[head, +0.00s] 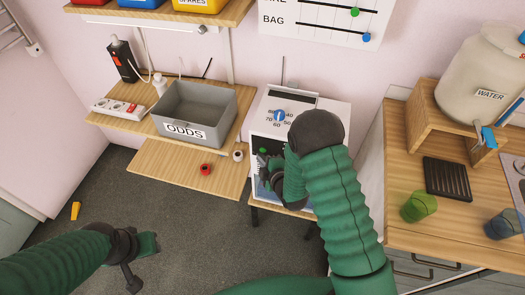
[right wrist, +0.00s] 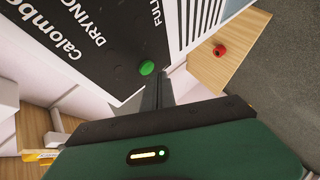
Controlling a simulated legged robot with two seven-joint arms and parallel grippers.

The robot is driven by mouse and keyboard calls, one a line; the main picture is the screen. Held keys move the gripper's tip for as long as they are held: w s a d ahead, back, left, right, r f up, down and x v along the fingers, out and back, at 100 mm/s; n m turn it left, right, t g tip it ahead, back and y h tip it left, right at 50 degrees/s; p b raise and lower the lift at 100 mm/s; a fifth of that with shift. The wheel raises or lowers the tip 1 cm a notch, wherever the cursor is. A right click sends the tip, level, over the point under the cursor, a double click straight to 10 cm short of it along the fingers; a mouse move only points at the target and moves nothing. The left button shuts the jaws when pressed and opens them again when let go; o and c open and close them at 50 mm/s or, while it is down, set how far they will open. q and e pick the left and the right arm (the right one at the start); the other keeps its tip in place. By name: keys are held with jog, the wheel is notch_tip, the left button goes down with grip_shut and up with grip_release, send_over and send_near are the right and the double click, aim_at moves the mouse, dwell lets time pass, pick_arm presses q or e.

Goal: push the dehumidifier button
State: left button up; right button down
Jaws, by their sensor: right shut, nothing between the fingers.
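The dehumidifier (head: 337,112) is a white box with a blue dial (head: 280,115) on top and a dark front panel. A round green button (right wrist: 147,68) sits on the dark lettered panel in the right wrist view; a green spot also shows on the front in the head view. My right gripper (right wrist: 165,84) is shut and empty, its dark fingertips just to the right of the button in the right wrist view. I cannot tell whether they touch the panel. My right forearm hides part of the front. My left gripper (head: 146,244) is low over the floor, away from the dehumidifier; its jaw is unclear.
A grey ODDS bin (head: 212,101) stands on the wooden shelf to the left, with a red round item (head: 206,169) on a lower board. A power strip (head: 118,107) lies further left. The right counter holds a water jug (head: 478,75) and cups (head: 418,207).

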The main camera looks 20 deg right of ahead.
jog(key=shift+s+a, duration=0.55)
jog(key=shift+s, duration=0.3)
jog(key=shift+s+a, duration=0.55)
jog(key=shift+s, duration=0.25)
jog(key=shift+s+a, duration=0.55)
jog(key=shift+s, duration=0.3)
